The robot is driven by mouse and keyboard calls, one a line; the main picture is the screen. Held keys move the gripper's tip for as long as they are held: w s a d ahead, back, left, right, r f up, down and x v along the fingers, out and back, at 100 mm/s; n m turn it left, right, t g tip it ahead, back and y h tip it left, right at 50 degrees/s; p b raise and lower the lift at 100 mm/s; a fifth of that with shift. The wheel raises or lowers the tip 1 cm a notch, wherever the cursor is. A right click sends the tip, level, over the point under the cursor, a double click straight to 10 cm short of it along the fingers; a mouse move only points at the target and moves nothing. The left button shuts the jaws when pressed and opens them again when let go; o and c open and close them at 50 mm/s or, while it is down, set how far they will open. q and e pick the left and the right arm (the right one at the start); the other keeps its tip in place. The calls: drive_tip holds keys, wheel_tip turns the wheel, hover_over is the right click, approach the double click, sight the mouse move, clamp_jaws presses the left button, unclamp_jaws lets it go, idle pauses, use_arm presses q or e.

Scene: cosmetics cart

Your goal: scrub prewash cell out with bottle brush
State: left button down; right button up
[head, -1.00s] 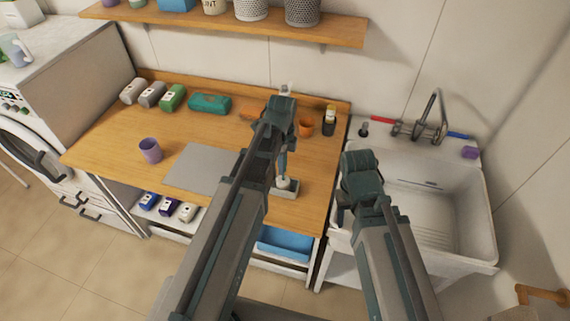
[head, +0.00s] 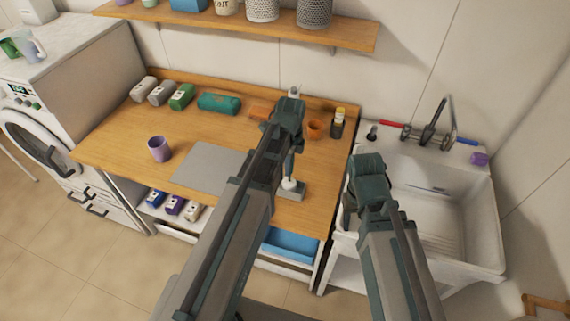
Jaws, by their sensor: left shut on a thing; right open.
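My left gripper (head: 290,112) is shut on the bottle brush (head: 290,167), over the right part of the wooden counter. The brush hangs upright, its bluish shaft partly hidden by my arm. Its pale head (head: 289,183) is down at a small grey tray-like piece (head: 293,194), which looks like the prewash cell. I cannot tell how deep the head sits in it. My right gripper (head: 362,182) is open and empty near the left rim of the white sink (head: 425,205), apart from the brush and the cell.
A grey mat (head: 208,164) and purple cup (head: 159,149) lie left on the counter (head: 125,141). An orange cup (head: 314,129) and dark bottle (head: 337,124) stand behind the brush. Several rolled towels line the back. A shelf (head: 250,28) hangs above.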

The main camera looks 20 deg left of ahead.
use_arm(q)
drive_tip(key=shift+d, duration=0.25)
drive_tip(key=shift+d, duration=1.05)
drive_tip(key=shift+a, duration=0.1)
drive_tip(key=shift+a+f, duration=0.1)
drive_tip(key=shift+a, duration=1)
drive_tip(key=shift+w+a, duration=0.1)
drive_tip(key=shift+a, duration=1.15)
drive_tip(key=shift+d, duration=0.1)
